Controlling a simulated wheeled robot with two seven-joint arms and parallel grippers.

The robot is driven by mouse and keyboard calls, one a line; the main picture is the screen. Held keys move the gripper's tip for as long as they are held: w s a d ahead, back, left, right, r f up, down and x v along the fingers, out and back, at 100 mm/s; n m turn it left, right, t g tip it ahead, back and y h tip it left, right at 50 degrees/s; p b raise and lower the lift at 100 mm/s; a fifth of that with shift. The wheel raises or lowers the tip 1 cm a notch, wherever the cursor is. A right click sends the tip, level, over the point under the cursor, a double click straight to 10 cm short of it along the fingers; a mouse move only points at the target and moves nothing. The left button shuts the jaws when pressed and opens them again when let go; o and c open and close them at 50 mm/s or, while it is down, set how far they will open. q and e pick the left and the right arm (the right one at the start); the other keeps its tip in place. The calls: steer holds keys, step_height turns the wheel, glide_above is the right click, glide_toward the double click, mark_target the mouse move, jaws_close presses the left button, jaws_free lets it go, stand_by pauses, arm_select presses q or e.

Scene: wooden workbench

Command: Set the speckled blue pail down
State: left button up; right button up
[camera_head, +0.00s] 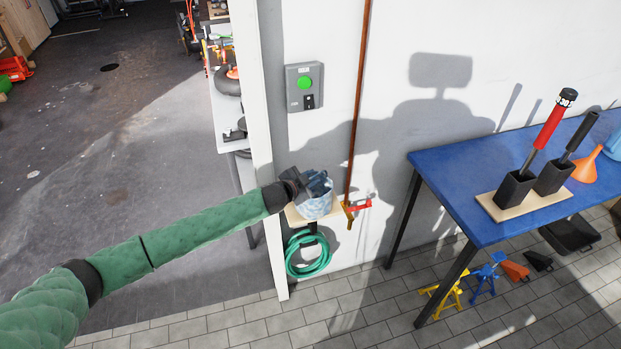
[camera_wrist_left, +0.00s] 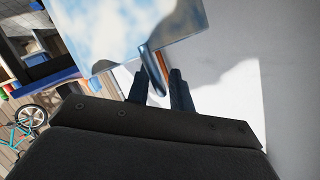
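The speckled blue pail (camera_head: 317,207) is at a small wooden wall shelf (camera_head: 295,216), below the green-button box. It looks upright. My left gripper (camera_head: 320,184) is over its top and hides part of the rim. In the left wrist view the pail's blue-and-white side (camera_wrist_left: 130,30) fills the upper left. The left gripper's two fingers (camera_wrist_left: 160,88) stand apart there, with a thin curved strip, perhaps the pail's handle, between them and a gap beside it. Whether the pail's base touches the shelf is hard to tell. My right gripper is not in view.
A brown pipe (camera_head: 359,95) runs down the wall close by. A blue workbench (camera_head: 450,180) with tool holders stands at the right.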

arm_select(q)
steer(key=shift+o, duration=0.4)
steer(key=shift+r, duration=0.1)
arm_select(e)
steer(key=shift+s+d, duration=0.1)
